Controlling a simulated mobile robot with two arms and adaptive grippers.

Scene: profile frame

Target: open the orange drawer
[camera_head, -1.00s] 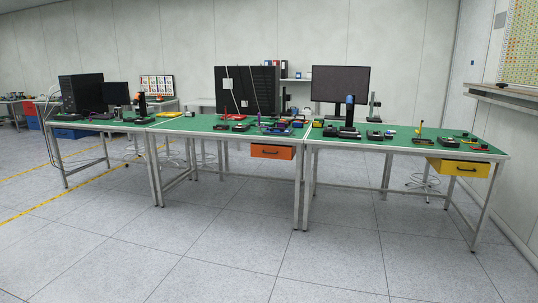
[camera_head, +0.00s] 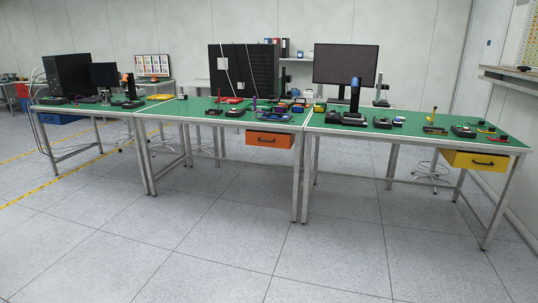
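The orange drawer (camera_head: 269,140) hangs under the right part of the middle green-topped table (camera_head: 200,112). Its front faces me, with a dark handle (camera_head: 267,141) across it. It looks shut, though I am too far off to be sure. Neither of my grippers shows in the head view.
A yellow drawer (camera_head: 474,160) hangs under the right table (camera_head: 405,142). Metal table legs (camera_head: 299,180) stand on both sides of the orange drawer. Tools and a monitor (camera_head: 345,65) cover parts of the tops. The tiled floor (camera_head: 230,235) in front is clear.

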